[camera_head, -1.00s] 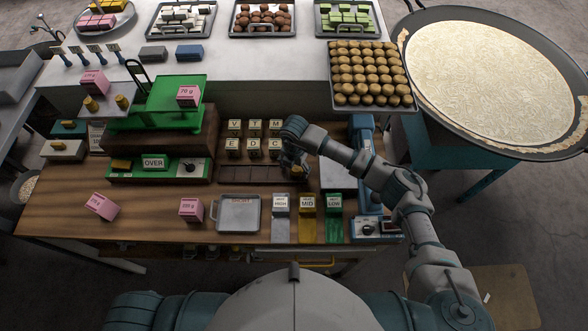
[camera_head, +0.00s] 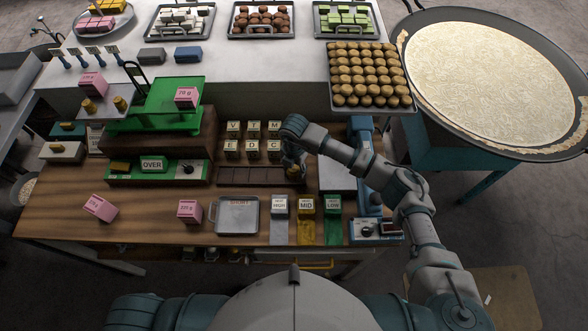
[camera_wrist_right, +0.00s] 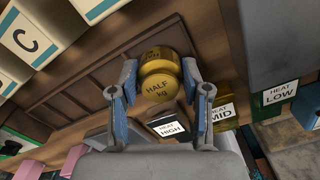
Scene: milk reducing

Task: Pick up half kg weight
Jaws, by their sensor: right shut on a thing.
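The half kg weight (camera_wrist_right: 158,82) is a brass cylinder with a knob, marked "HALF kg" in the right wrist view. It sits between the two fingers of my right gripper (camera_wrist_right: 160,90), which is shut on it. In the head view the right gripper (camera_head: 293,168) is over the right end of the dark wooden slotted tray (camera_head: 245,175), and the weight is mostly hidden under it. I cannot tell whether the weight is clear of the tray. My left gripper is not in view.
A green balance scale (camera_head: 160,105) with brass weights and pink boxes stands at the left. Lettered blocks (camera_head: 253,149) stand just behind the tray. Heat blocks (camera_head: 306,206) and a metal tray (camera_head: 237,215) are in front. A blue-framed device (camera_head: 340,175) is close on the right.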

